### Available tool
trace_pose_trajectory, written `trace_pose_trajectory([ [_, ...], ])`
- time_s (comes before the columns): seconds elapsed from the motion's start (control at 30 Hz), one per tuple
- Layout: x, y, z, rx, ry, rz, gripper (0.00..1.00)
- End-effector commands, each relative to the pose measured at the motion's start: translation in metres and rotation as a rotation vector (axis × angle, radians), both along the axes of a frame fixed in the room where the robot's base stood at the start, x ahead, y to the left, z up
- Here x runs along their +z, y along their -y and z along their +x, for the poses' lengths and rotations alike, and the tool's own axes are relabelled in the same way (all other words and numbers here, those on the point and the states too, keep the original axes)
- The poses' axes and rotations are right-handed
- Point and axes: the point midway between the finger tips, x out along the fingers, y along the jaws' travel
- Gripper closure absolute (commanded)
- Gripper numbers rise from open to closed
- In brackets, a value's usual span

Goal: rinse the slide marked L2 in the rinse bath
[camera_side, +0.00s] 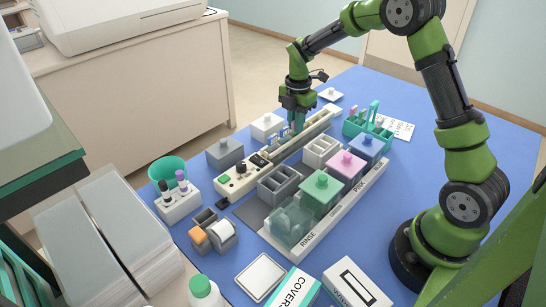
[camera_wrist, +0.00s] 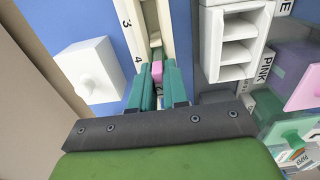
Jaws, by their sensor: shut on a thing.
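My gripper (camera_side: 297,124) is over the far part of the long cream rail. In the wrist view, its teal fingers (camera_wrist: 158,84) are shut on a slide with a pink end (camera_wrist: 157,70). The slide is in line with the rail's channel near the number 4. Its mark is mostly hidden by the fingers, so I cannot read it as L2. The rinse bath (camera_side: 289,222) is a clear box at the near end of the white tray, beside the word RINSE. It is well away from my gripper, toward the front.
Baths with green (camera_side: 321,187), pink (camera_side: 347,162) and blue (camera_side: 369,144) lids line the white tray (camera_side: 350,203). Grey (camera_side: 279,184) and white (camera_side: 320,150) slotted racks stand between tray and rail (camera_side: 262,163). A green carrier (camera_side: 368,127) stands at the back right.

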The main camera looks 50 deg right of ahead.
Motion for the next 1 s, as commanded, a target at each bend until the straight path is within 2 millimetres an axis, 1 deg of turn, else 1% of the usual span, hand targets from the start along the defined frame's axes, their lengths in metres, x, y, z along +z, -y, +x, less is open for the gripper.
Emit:
trace_pose_trajectory([
  [0.17,0.029,0.000,0.001,0.001,0.007,-0.001,1.00],
  [0.3,0.058,0.000,0.001,0.000,0.007,-0.001,1.00],
  [0.4,0.076,0.001,0.001,-0.001,0.005,-0.001,1.00],
  [0.47,0.084,0.000,0.001,0.001,0.005,-0.001,1.00],
  [0.57,0.096,-0.009,0.003,0.020,0.004,0.000,1.00],
  [0.67,0.109,-0.031,0.004,0.067,0.004,0.000,1.00],
  [0.77,0.119,-0.068,-0.002,0.144,0.003,0.000,1.00],
  [0.8,0.122,-0.086,-0.008,0.176,0.002,0.001,1.00],
  [0.87,0.127,-0.113,-0.019,0.215,0.002,0.001,1.00],
  [0.9,0.129,-0.131,-0.028,0.235,0.002,0.000,1.00],
  [0.97,0.131,-0.156,-0.044,0.259,0.003,0.000,1.00],
  [1.0,0.131,-0.172,-0.056,0.270,0.002,0.000,1.00],
])
